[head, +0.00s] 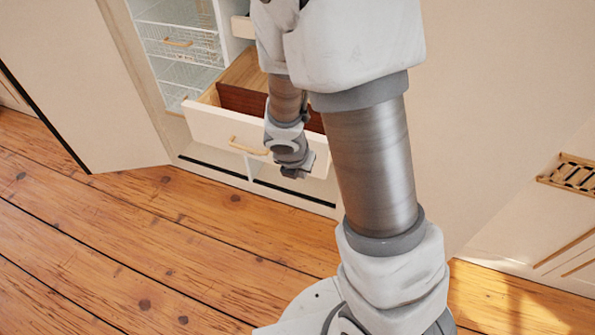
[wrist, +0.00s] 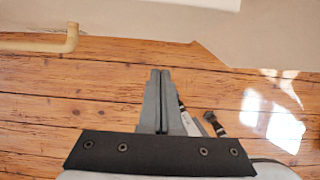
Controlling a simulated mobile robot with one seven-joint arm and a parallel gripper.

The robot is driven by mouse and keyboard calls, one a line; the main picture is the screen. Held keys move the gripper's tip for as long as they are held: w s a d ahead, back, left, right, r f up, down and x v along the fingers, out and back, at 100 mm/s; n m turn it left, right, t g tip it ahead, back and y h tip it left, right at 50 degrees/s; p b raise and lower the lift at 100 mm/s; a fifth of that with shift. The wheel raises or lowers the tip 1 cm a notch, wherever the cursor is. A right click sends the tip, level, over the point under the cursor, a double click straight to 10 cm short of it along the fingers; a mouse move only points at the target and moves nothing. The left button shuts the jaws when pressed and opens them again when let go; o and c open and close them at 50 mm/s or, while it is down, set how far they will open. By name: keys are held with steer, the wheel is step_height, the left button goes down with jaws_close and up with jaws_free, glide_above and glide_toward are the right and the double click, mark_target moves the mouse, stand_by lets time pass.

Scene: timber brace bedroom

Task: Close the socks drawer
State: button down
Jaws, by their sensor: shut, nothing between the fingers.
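A low cream drawer (head: 212,129) in the wardrobe stands pulled out, with a wooden inside and a dark red-brown part within. It has a gold bar handle (head: 248,148); no label shows that it holds socks. My gripper (head: 294,173) hangs in front of the right part of its front, pointing down; I cannot tell if they touch. In the wrist view my gripper (wrist: 160,72) is shut with nothing between its fingers. The handle (wrist: 38,46) and the pale drawer front (wrist: 120,18) lie at the top of that view, beyond the fingertips. My arm hides the drawer's right part.
An upper drawer (head: 243,27) shows partly behind my arm. Wire baskets (head: 185,45) fill the left side of the wardrobe. An open door panel (head: 85,80) stands at left, a pale panel (head: 500,110) at right. The plank floor (head: 130,230) in front is clear.

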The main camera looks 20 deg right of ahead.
steer(key=shift+w+d+r+p, duration=0.1)
steer(key=shift+w+d+p, duration=0.3)
steer(key=shift+w+d, duration=0.35)
steer(key=shift+w+d+p, duration=0.4)
steer(key=shift+w+d, duration=0.05)
steer(key=shift+w, duration=0.45)
